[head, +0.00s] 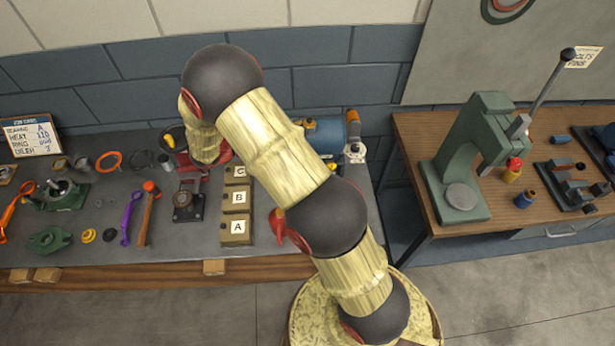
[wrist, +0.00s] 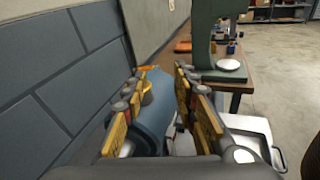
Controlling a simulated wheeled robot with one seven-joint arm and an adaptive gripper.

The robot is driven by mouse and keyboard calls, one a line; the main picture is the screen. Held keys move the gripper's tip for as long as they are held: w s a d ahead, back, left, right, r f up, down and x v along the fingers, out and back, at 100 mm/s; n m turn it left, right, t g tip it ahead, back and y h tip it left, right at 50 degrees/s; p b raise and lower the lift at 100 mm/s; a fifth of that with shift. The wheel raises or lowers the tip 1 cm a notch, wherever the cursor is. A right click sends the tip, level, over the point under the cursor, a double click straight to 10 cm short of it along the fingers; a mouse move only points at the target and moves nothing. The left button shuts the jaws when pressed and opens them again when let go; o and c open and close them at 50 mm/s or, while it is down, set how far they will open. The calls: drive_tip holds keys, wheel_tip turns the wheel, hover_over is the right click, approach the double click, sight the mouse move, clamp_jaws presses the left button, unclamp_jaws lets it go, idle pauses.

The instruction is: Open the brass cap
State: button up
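A small brass-yellow round piece (wrist: 147,93), which looks like the brass cap, shows against the blue cylinder (wrist: 154,112) in the wrist view. My gripper (wrist: 161,82) is open, its yellow-padded fingers apart, with the blue cylinder in view between and beyond them. The brass-yellow piece is close to the left finger; I cannot tell whether they touch. In the head view the blue cylinder (head: 326,136) lies at the right end of the grey bench by the wall. My arm covers most of my gripper and the cylinder's left part there.
Blocks marked A (head: 237,229), B and C stand on the grey bench. Several tools and parts lie to their left. A green press (head: 470,160) stands on the wooden table (head: 420,135) to the right, across a gap. The tiled wall (wrist: 60,70) runs close along the left in the wrist view.

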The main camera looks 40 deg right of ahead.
drive_tip(key=s+a+r+m+t+y+b, duration=0.1)
drive_tip(key=s+a+m+y+b, duration=0.3)
drive_tip(key=s, duration=0.4)
drive_tip(key=s+a+r+m+y+b, duration=0.2)
drive_tip(key=s+a+m+y+b, duration=0.2)
drive_tip(key=s, duration=0.5)
drive_tip(key=shift+m+t+y, duration=0.4)
drive_tip(key=shift+m+y, duration=0.5)
drive_tip(key=shift+y, duration=0.5)
drive_tip(key=shift+w+a, duration=0.1)
drive_tip(key=shift+o, duration=0.3)
